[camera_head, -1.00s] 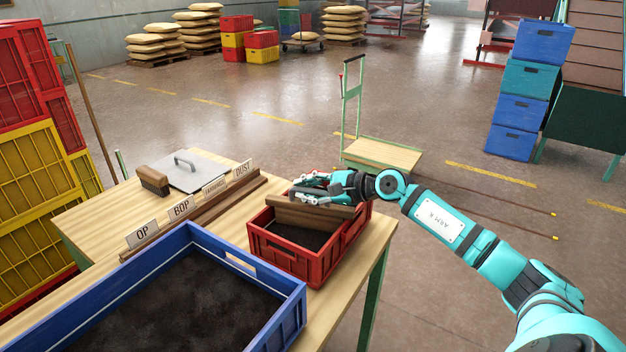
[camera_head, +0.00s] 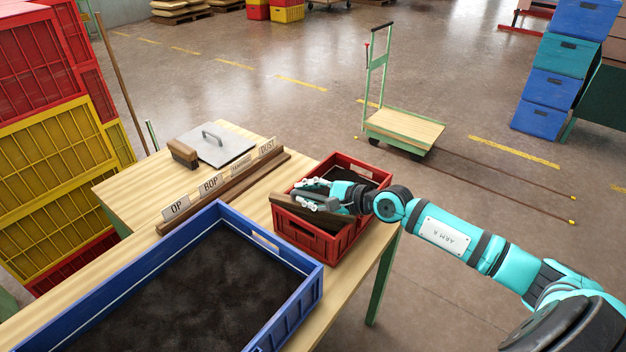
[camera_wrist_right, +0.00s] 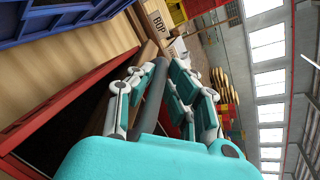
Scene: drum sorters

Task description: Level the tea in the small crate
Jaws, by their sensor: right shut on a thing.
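The small red crate (camera_head: 340,244) stands on the wooden table, with dark tea (camera_head: 362,171) showing toward its far end. My right gripper (camera_head: 318,190) is over the crate, shut on the grey handle of a wooden leveling board (camera_head: 287,203). The board lies across the near part of the crate, close to its near wall. Whether its lower edge touches the tea is hidden. In the right wrist view, the fingers (camera_wrist_right: 165,92) close around the grey handle, with the red crate wall (camera_wrist_right: 50,108) to the left. My left gripper is out of view.
A large blue crate (camera_head: 294,311) of dark tea stands left of the red crate. Behind it are a wooden rail with label cards (camera_head: 211,185), a metal plate with a handle (camera_head: 220,150) and a brown block (camera_head: 183,153). A trolley (camera_head: 404,127) stands beyond the table.

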